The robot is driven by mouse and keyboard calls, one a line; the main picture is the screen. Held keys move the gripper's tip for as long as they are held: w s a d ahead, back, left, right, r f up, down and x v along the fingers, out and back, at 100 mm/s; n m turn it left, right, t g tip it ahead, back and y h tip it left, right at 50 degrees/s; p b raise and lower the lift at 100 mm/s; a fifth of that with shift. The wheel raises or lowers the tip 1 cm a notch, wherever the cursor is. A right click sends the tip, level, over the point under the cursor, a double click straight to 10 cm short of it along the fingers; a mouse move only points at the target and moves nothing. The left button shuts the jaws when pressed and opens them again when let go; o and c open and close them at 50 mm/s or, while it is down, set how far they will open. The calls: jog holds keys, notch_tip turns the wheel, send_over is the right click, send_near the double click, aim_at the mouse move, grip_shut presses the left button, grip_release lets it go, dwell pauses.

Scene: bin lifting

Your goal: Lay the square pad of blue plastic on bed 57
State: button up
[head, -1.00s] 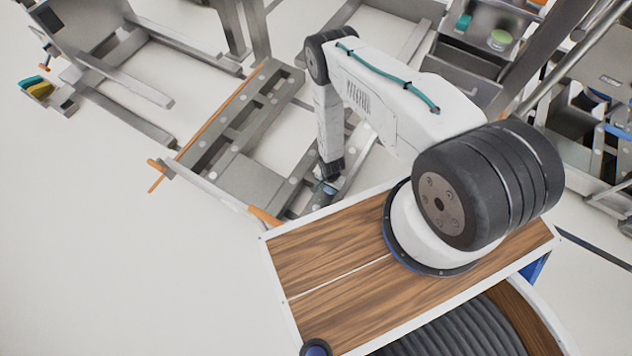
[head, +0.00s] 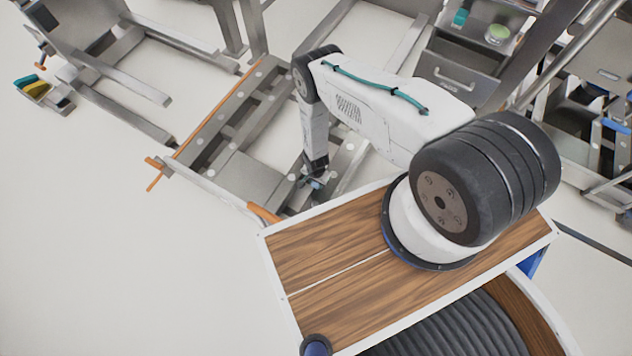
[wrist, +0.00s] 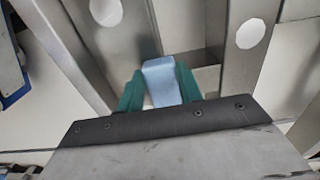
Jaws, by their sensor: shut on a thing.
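The blue plastic pad (wrist: 161,84) is light blue and sits between the teal fingers of my gripper (wrist: 160,78) in the wrist view. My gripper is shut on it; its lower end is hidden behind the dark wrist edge. In the head view my gripper (head: 314,182) hangs low over a grey metal frame with round holes, just beyond the wooden deck. The pad is too small there to make out clearly. No number 57 is legible, so I cannot tell which part is bed 57.
The grey metal frame (head: 248,178) has flat plates and an orange rod along its left edge. A small tray (head: 45,92) with yellow and teal pieces lies at the far left. A drawer unit (head: 455,72) stands at the upper right. Pale floor is clear at lower left.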

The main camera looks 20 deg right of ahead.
jog(key=o, duration=1)
jog(key=shift+f, duration=0.1)
